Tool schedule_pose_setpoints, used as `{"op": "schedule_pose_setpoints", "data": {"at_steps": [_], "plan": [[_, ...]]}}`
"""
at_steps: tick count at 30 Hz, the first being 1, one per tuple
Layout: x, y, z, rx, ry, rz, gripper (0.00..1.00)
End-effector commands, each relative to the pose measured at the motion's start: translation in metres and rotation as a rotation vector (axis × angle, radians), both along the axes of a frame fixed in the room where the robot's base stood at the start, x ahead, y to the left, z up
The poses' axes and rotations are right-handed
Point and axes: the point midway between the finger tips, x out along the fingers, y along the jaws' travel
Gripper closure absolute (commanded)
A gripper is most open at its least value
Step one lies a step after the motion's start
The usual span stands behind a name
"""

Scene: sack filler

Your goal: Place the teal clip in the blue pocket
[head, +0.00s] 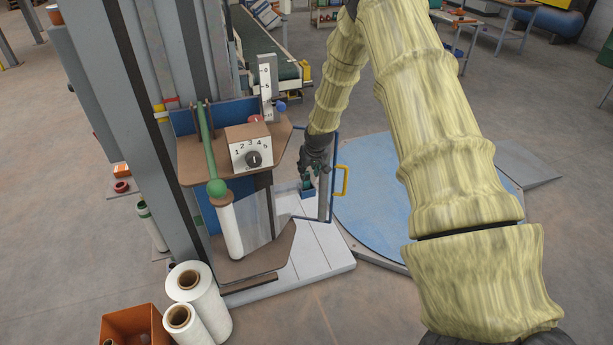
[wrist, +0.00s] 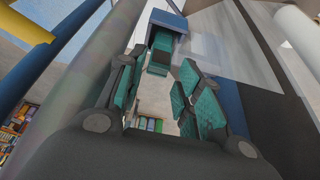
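The teal clip (wrist: 160,52) sits in the mouth of the blue pocket (wrist: 166,19) in the wrist view, with its near end sticking out. In the head view the small blue pocket (head: 308,194) is by the post beside the machine, with a bit of teal in it. My gripper (wrist: 163,65) is open, its teal-padded fingers apart on either side of the clip's near end. A gap shows between the fingers and the clip. In the head view my gripper (head: 312,170) is just above the pocket. How deep the clip sits is hidden.
A grey post (head: 324,195) and a yellow handle (head: 342,180) stand close to my gripper on the right. The machine's brown shelf with a numbered dial box (head: 249,146) is on the left. A blue round turntable (head: 400,215) lies right of the post.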

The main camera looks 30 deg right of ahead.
Motion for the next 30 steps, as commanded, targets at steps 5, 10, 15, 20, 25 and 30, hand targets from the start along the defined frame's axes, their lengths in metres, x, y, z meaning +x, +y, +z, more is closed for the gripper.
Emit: {"op": "schedule_pose_setpoints", "data": {"at_steps": [5, 10, 15, 20, 25, 30], "plan": [[-0.006, 0.002, 0.018, 0.0, -0.003, 0.0, 0.65], [-0.014, 0.003, 0.034, 0.0, -0.002, -0.001, 0.65], [-0.019, 0.005, 0.046, 0.001, -0.001, -0.001, 0.65], [-0.022, 0.006, 0.051, 0.001, 0.0, -0.001, 0.65], [-0.04, 0.029, 0.023, 0.009, 0.025, 0.016, 0.65], [-0.099, 0.089, -0.049, 0.031, 0.085, 0.057, 0.65]]}}
